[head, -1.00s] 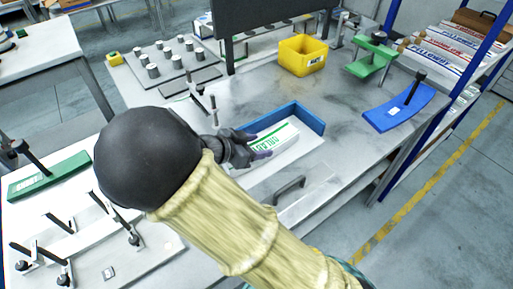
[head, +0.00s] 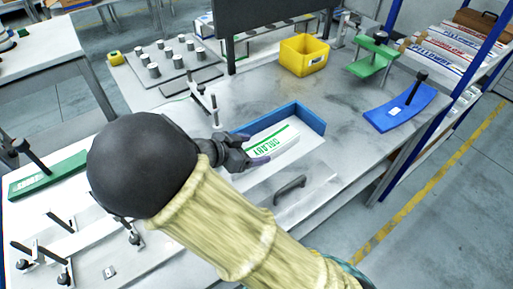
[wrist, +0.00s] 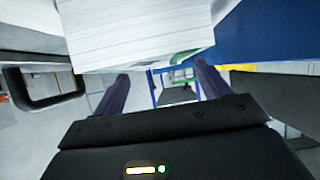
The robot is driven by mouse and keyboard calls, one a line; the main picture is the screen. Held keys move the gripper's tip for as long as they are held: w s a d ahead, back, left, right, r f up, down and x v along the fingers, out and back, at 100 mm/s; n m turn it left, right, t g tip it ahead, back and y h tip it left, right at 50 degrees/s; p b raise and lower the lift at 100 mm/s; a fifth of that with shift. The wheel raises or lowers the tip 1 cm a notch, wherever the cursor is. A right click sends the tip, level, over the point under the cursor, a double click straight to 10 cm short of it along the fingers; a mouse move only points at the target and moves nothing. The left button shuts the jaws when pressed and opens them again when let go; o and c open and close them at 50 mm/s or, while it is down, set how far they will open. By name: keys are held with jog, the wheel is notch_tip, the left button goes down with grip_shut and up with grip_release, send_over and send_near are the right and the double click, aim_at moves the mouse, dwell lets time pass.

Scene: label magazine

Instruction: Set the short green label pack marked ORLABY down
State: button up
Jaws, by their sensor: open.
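The ORLABY label pack (head: 279,142) is a white block with green lettering and a green stripe. It lies on the table inside the corner of a blue L-shaped stop (head: 309,117). In the wrist view the stacked white edge of the pack (wrist: 140,40) fills the top middle, beyond the fingertips. My gripper (head: 263,160) is open at the pack's near left end, with its fingers apart and nothing between them. The wrist view shows the open fingers (wrist: 165,82) with a gap between them and the pack. The blue stop (wrist: 275,35) also shows at right there.
A dark handle (head: 290,187) stands on the table front, just near side of the pack. A yellow bin (head: 304,55), a green fixture (head: 372,62) and a blue curved piece (head: 400,108) stand farther back. Bare table lies right of the stop.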

jog(key=v, duration=0.9)
jog(key=shift+s+a+r, duration=0.2)
jog(key=shift+s+a, duration=0.05)
jog(key=shift+w, duration=0.1)
